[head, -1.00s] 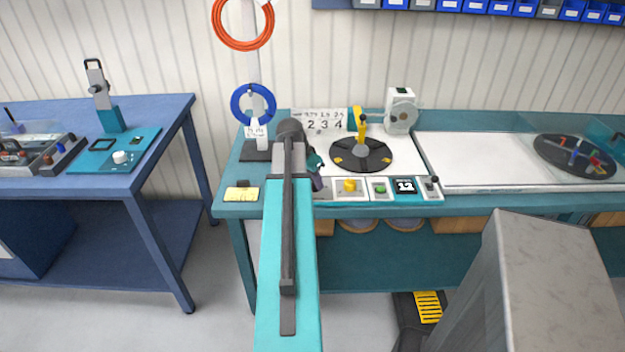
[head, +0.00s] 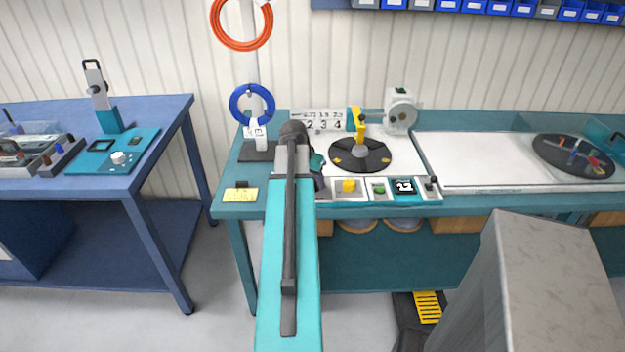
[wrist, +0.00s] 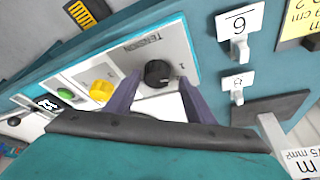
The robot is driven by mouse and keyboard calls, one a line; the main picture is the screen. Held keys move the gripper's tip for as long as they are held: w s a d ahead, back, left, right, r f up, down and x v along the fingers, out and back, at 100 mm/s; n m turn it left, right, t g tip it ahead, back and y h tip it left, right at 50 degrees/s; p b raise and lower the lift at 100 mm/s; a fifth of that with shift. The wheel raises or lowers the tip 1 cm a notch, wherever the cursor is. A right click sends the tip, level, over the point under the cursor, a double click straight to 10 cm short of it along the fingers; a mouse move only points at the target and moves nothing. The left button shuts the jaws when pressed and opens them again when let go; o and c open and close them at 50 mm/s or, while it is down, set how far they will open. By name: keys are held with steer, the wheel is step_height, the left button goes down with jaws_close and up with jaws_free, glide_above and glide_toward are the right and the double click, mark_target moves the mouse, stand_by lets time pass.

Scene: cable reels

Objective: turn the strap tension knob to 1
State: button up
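The tension knob (wrist: 157,73) is black and round, on a white panel plate printed "TENSION", in the upper middle of the wrist view. A "1" is printed to its right. I cannot make out a pointer on the knob. My gripper (wrist: 159,79) is open, with one purple finger on each side of the knob. Gaps show between fingers and knob, and I cannot tell any contact. In the head view my gripper (head: 318,178) is at the left end of the control panel (head: 385,198), and my arm hides the knob.
A yellow button (wrist: 102,90) and a green button (wrist: 65,68) sit along the panel. A blue coil (head: 252,103) hangs on a post behind my arm. A yellow note (head: 241,194) lies left of it. A black turntable (head: 375,163) stands behind the panel.

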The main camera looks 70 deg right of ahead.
steer(key=shift+s+a, duration=0.1)
steer(key=shift+s, duration=0.05)
steer(key=shift+a+r, duration=0.2)
steer(key=shift+r, duration=0.25)
steer(key=s+b+v, duration=0.1)
steer(key=v, duration=1.1)
steer(key=shift+w+r+b, duration=0.35)
steer(key=shift+w+r, duration=0.05)
steer(key=shift+w, duration=0.15)
